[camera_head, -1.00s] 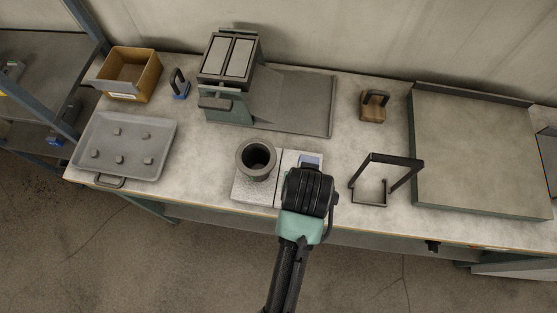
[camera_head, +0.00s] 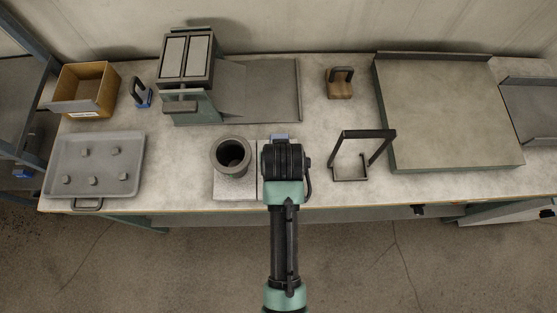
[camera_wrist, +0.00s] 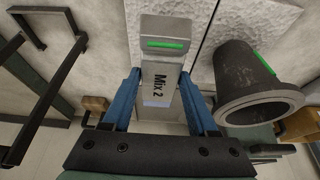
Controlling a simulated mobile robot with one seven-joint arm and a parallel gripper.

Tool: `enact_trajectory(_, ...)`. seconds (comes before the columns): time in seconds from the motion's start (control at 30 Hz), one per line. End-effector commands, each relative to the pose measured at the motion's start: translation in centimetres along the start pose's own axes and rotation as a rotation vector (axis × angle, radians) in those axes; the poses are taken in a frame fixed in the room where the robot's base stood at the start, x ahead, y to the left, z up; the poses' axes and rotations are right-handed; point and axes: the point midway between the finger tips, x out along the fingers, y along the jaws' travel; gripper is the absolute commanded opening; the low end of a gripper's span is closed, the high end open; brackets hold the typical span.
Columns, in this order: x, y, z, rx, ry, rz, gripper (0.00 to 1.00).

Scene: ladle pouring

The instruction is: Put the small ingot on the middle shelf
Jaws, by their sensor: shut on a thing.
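In the wrist view, the two blue fingers of my gripper (camera_wrist: 160,78) are shut on a small light-grey bar with a green stripe and a "Mix 2" label, which looks like the small ingot (camera_wrist: 165,28). In the head view, my gripper (camera_head: 280,140) is over the bench's front part, right of the dark crucible (camera_head: 232,155). My wrist hides most of the bar there. The shelf rack (camera_head: 30,35) stands at the far left, cut by the picture edge. I cannot tell which level is the middle shelf.
The bench (camera_head: 180,155) holds a grey tray (camera_head: 70,165) with several lumps, a yellow bin (camera_head: 112,90), a twin-slot machine (camera_head: 185,85), a black frame (camera_head: 350,178), a wood-based handle (camera_head: 340,90) and a large flat plate (camera_head: 450,115). Bare floor (camera_head: 180,265) lies in front.

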Motion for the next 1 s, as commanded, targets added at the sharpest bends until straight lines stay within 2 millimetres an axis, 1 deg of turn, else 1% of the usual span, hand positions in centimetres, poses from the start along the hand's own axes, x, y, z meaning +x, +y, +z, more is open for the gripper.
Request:
enact_trajectory(0.2,2.6,0.0,1.1,0.001,0.000,0.000,0.00)
enact_trajectory(0.27,3.0,0.0,1.2,0.001,0.001,0.000,0.00)
enact_trajectory(0.67,3.6,0.0,1.4,0.001,0.003,0.000,0.00)
enact_trajectory(0.7,3.6,0.0,1.6,0.000,-0.001,0.000,0.64)
enact_trajectory(0.83,3.5,0.0,1.6,0.000,-0.001,0.000,0.88)
enact_trajectory(1.0,3.5,0.0,1.6,0.000,-0.001,0.000,0.89)
